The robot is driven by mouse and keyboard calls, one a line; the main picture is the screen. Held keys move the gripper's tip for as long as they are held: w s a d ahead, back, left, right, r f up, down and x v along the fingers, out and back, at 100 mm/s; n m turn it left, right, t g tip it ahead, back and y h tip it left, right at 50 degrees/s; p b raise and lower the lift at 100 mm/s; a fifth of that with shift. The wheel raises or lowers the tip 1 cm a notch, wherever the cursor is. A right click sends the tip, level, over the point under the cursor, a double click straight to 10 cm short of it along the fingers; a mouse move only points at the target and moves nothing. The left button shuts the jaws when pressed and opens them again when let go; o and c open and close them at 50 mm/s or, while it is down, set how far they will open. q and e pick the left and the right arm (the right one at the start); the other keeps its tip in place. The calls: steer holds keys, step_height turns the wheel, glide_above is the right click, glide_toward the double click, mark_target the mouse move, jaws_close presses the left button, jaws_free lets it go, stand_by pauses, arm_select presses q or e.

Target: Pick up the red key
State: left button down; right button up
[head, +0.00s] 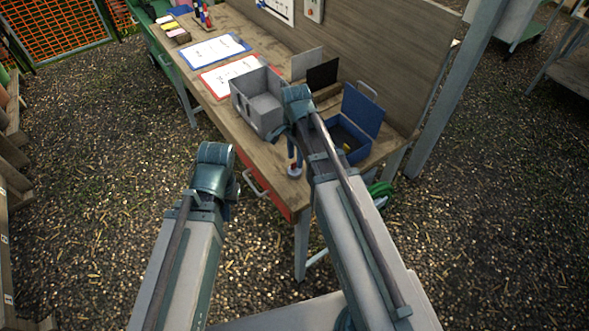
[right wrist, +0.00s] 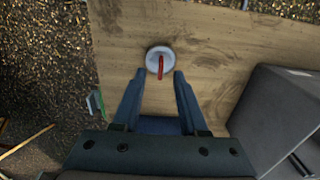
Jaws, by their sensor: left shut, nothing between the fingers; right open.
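The red key (right wrist: 160,67) stands out from a round pale disc (right wrist: 153,54) on the wooden bench. In the head view, the disc (head: 294,171) sits near the bench's front edge, with a small red spot on it. My right gripper (right wrist: 157,76) is open and empty above the bench. Its two fingertips are on either side of the key's near end in the right wrist view. In the head view, the right gripper (head: 293,156) is just above the disc. My left gripper (head: 230,208) is mostly hidden behind its own arm, off the bench's front; it is shut and empty.
A grey open bin (head: 258,108) stands just behind the right gripper. An open blue box (head: 361,112) is to its right. Red (head: 206,79) and blue (head: 189,57) clipboards lie farther left on the bench. The bench around the disc is clear.

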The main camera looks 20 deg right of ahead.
mark_target(294, 163)
step_height(294, 163, down, 4)
steer(key=b, duration=0.2)
steer(key=shift+a+r+b, duration=0.15)
steer(key=shift+r+b, duration=0.1)
steer(key=shift+b, duration=0.05)
steer(key=shift+r, duration=0.1)
jaws_close()
